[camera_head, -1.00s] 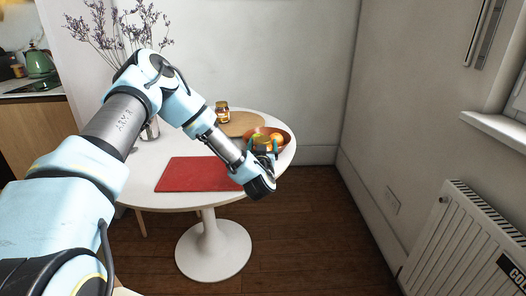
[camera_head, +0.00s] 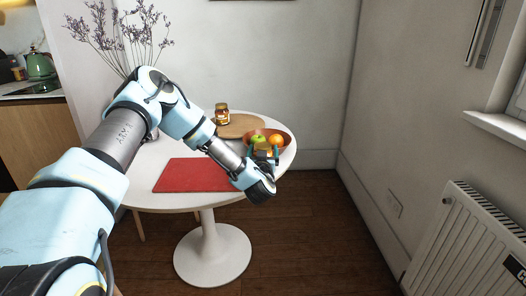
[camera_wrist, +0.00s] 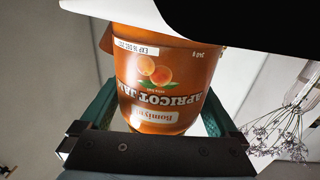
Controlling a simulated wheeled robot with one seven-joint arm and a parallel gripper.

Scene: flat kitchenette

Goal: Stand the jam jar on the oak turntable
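My gripper (camera_head: 263,155) is shut on the jam jar (camera_wrist: 165,75), an amber jar labelled apricot jam, with a finger on each side in the wrist view. Its label reads upside down there, and the jar's upper part in that picture is cut off by a black and white shape. In the head view the held jam jar (camera_head: 262,151) is small, in front of the fruit bowl. The oak turntable (camera_head: 240,130) is a round wooden board at the back of the white table, left of and beyond my gripper. Another jar (camera_head: 222,114) with an orange-brown body stands on its left part.
A reddish-brown bowl (camera_head: 285,147) with a green apple and oranges stands right beside the turntable. A red mat (camera_head: 195,175) lies at the table's front. A vase of dry stems (camera_head: 125,35) rises at the left behind my arm. The turntable's middle and right look clear.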

